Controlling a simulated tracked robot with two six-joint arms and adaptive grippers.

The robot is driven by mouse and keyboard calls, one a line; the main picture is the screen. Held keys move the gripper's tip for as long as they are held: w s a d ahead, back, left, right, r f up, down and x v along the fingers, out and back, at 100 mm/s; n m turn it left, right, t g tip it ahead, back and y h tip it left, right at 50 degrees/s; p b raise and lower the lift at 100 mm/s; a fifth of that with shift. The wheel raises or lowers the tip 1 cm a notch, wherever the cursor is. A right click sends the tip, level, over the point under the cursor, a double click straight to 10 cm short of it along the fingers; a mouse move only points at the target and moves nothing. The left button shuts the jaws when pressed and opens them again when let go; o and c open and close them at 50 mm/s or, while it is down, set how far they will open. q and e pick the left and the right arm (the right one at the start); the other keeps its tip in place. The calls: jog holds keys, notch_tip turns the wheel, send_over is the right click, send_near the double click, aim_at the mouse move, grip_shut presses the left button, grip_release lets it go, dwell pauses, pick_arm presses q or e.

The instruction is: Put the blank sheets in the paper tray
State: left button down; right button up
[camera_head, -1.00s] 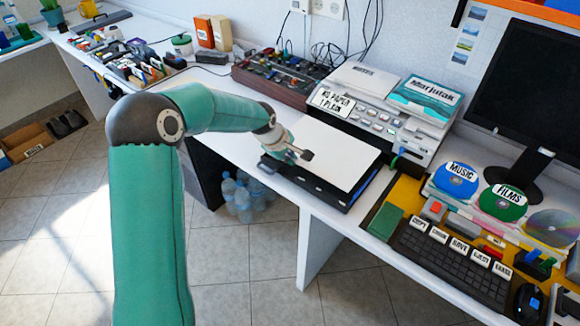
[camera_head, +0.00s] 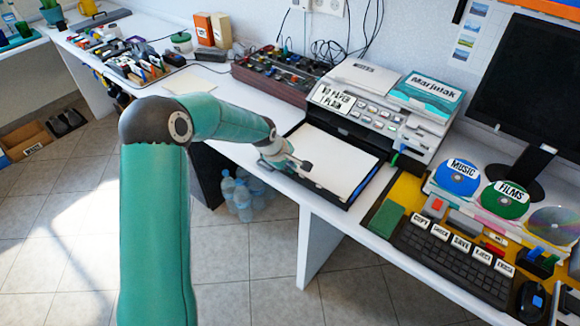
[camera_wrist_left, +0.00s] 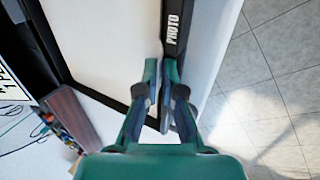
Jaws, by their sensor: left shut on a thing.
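The blank sheets (camera_head: 335,160) are a white stack lying within the black frame of the paper tray (camera_head: 372,187), in front of the printer. Black tray edge shows along their back. My right gripper is not in view.
The printer (camera_head: 365,105) carries a NO PAPER label. Another white sheet (camera_head: 188,82) lies on the desk at the left. A keyboard (camera_head: 455,262), discs and a green block (camera_head: 385,219) stand to the right. The desk's front edge runs close by the tray.

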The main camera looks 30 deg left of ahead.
pick_arm(q)
jog(key=shift+f, duration=0.2)
jog(key=c, duration=1.3)
grip_release()
jog(key=shift+s+f, duration=0.1)
jog(key=shift+f, duration=0.05)
jog(key=shift+r, duration=0.2)
jog(key=shift+r+p, duration=0.55)
jog(key=shift+p, duration=0.15)
jog(key=shift+r, duration=0.35)
jog(key=v, duration=1.1)
jog(key=shift+s+r+b, duration=0.1)
jog(key=shift+s+b, duration=0.05)
jog(key=shift+b, duration=0.15)
